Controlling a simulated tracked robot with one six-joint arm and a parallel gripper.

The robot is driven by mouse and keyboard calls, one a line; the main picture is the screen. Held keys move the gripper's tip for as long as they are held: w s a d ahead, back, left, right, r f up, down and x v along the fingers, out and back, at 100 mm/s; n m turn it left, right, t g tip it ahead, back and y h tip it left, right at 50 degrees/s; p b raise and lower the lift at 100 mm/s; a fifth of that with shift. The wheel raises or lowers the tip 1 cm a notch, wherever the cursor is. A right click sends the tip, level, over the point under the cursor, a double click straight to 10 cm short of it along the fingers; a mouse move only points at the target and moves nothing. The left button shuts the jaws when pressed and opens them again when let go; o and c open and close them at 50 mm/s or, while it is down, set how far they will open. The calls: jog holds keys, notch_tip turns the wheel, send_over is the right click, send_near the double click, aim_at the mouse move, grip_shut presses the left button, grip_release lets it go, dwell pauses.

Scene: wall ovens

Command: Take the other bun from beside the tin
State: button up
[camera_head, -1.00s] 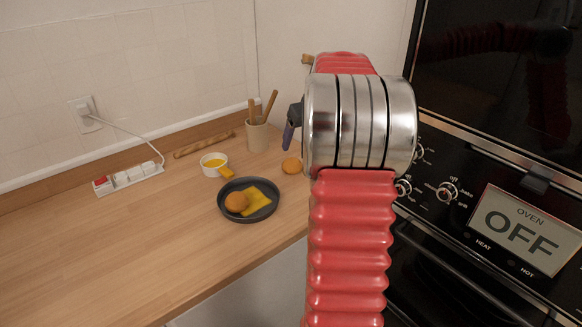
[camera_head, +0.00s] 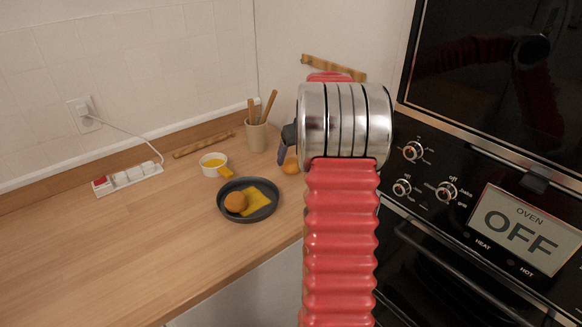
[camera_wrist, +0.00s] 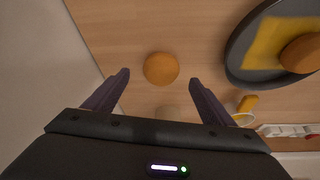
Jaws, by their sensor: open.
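A round orange-brown bun (camera_head: 290,165) sits on the wooden counter, to the right of the dark round tin (camera_head: 226,208); my arm partly covers it in the head view. In the wrist view this bun (camera_wrist: 160,68) lies between and just beyond the two fingertips. A second bun (camera_head: 236,202) lies in the tin beside a yellow cloth or sheet (camera_head: 256,200). The tin (camera_wrist: 236,62) also shows at the right of the wrist view. My gripper (camera_wrist: 158,78) is open and empty above the counter, pointing down at the lone bun, apart from it.
A white bowl of yellow content (camera_head: 213,163) with a yellow handle and a beige cup of wooden sticks (camera_head: 257,135) stand behind the tin. A power strip (camera_head: 128,178) lies by the wall. The oven front (camera_head: 450,200) is close on the right, its display reading OFF.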

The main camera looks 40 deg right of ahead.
aim_at(293, 162)
jog(key=shift+x, duration=2.6)
jog(key=shift+a, duration=0.1)
jog(key=shift+c, duration=0.4)
jog(key=c, duration=1.1)
